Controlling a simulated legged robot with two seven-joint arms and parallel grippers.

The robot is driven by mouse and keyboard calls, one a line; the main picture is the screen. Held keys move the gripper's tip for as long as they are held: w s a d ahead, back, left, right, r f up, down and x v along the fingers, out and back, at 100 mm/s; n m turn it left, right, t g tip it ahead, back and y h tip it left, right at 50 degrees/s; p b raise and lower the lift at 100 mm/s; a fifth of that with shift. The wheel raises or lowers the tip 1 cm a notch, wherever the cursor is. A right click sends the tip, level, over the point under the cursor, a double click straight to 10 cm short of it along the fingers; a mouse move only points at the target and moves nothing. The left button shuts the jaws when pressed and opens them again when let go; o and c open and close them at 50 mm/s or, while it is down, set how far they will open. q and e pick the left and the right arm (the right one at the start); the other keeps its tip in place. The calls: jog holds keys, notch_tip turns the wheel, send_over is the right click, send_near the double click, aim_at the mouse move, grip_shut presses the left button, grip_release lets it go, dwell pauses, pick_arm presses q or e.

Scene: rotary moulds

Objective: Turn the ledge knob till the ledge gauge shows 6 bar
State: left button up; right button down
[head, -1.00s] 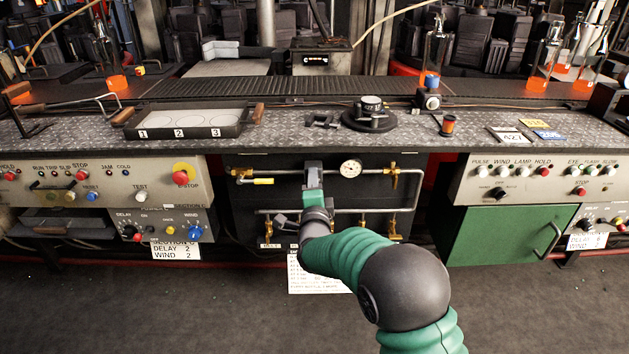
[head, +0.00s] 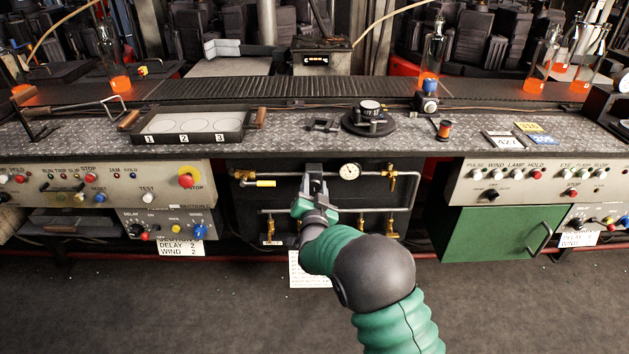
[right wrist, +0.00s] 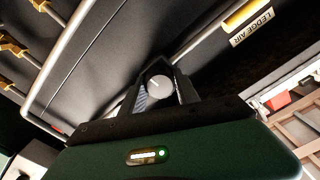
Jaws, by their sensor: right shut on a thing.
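My right gripper (head: 314,178) reaches into the dark recess under the ledge, in the head view. In the right wrist view its two fingers (right wrist: 158,88) are shut around a small round grey knob (right wrist: 159,84). A yellow-and-white label reading LEDGE AIR (right wrist: 250,22) is at the upper right there. In the head view the knob is hidden by my gripper. A round white gauge (head: 349,171) sits on the upper pipe just right of my gripper. Its needle is too small to read. My left gripper is not in view.
Brass-fitted pipes (head: 390,209) run around the gripper. A yellow-handled valve (head: 262,183) is to its left. Button panels (head: 115,197) flank the recess, with a green cabinet door (head: 500,232) at right. Above, the ledge holds a tray (head: 240,137) and a dark round dial stand (head: 369,121).

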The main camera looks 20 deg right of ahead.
jog(key=n, duration=0.1)
jog(key=n+p, duration=0.1)
jog(key=n, duration=0.1)
jog(key=n+p, duration=0.1)
jog(key=shift+s+a+f+n, duration=0.15)
jog(key=shift+f+n, duration=0.2)
jog(key=shift+n, duration=0.05)
jog(key=n+p, duration=0.3)
jog(key=n, duration=0.1)
jog(key=n+p, duration=0.2)
jog(key=n, duration=0.3)
jog(key=shift+n+p, duration=0.85)
jog(key=shift+n, duration=1.25)
jog(key=c, duration=1.1)
grip_release()
jog(key=shift+c, duration=0.2)
jog(key=shift+o, duration=1.2)
jog(key=shift+r, duration=0.1)
